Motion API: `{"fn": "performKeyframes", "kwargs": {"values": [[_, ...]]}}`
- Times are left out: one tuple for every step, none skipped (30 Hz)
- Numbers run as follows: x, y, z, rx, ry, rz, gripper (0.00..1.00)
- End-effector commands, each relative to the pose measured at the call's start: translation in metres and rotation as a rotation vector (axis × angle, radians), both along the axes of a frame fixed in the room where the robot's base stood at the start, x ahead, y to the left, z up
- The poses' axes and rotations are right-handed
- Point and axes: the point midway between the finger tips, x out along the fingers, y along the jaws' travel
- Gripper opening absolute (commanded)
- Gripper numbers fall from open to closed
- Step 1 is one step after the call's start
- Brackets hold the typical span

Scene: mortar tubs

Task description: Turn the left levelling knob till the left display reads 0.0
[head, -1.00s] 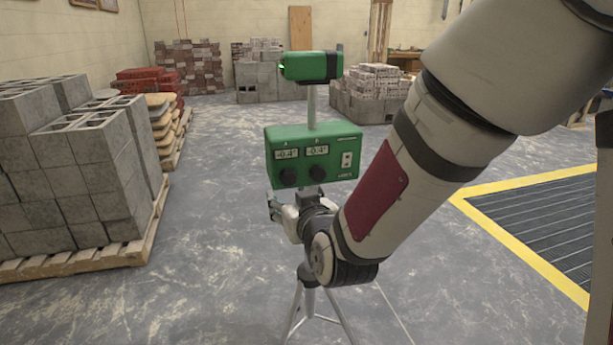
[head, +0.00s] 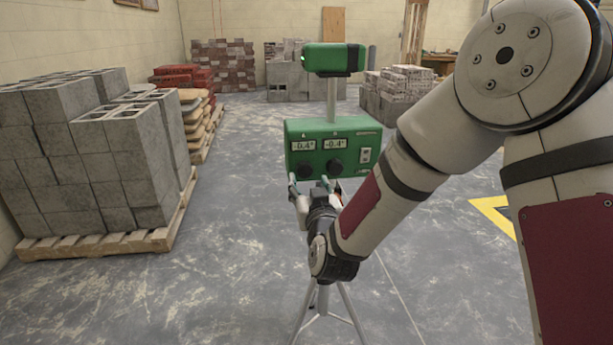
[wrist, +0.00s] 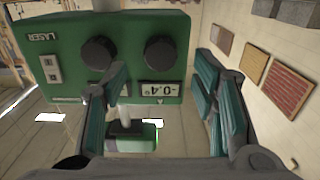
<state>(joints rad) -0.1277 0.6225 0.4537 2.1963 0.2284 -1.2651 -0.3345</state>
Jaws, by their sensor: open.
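The green levelling box (head: 355,130) stands on a tripod, with two dark round knobs under two displays. The left display (head: 303,146), marked A, reads -0.4°. The right display (head: 335,144) also reads -0.4°. The left knob (head: 304,171) is below the left display. The wrist view is upside down, so the left knob (wrist: 160,54) and its display (wrist: 160,90) show at the box's right side. My gripper (head: 311,184) is open and empty, just in front of and below the box. In the wrist view its fingers (wrist: 162,70) stand apart either side of the left knob's line, not visibly touching it.
A green laser head (head: 333,57) sits on a pole above the box. The tripod legs (head: 325,310) spread below my gripper. A pallet of grey blocks (head: 95,150) stands at left. The floor between is clear.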

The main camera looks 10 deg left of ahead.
Motion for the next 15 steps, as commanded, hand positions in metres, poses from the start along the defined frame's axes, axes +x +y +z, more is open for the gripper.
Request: {"fn": "performKeyframes", "kwargs": {"values": [[0.01, 0.002, -0.001, 0.002, 0.0, -0.001, 0.53], [0.015, 0.004, 0.0, 0.002, 0.0, -0.001, 0.53], [0.021, 0.006, 0.0, 0.002, -0.002, -0.001, 0.53], [0.025, 0.007, 0.0, 0.001, -0.001, -0.001, 0.53], [0.029, 0.008, -0.001, 0.001, 0.0, 0.0, 0.53], [0.033, 0.01, -0.001, 0.001, 0.0, 0.0, 0.53], [0.036, 0.011, 0.0, 0.002, 0.0, 0.0, 0.53], [0.039, 0.011, 0.0, 0.002, 0.0, 0.0, 0.53], [0.042, 0.012, 0.0, 0.001, 0.0, 0.0, 0.53], [0.044, 0.013, 0.0, 0.001, 0.0, 0.0, 0.53], [0.046, 0.013, 0.0, 0.001, 0.0, 0.0, 0.53], [0.047, 0.014, 0.0, 0.001, 0.0, 0.0, 0.53], [0.048, 0.014, 0.0, 0.0, 0.0, 0.0, 0.53], [0.048, 0.014, 0.0, 0.0, 0.0, 0.0, 0.53], [0.049, 0.014, 0.0, 0.0, 0.001, 0.0, 0.53]]}}
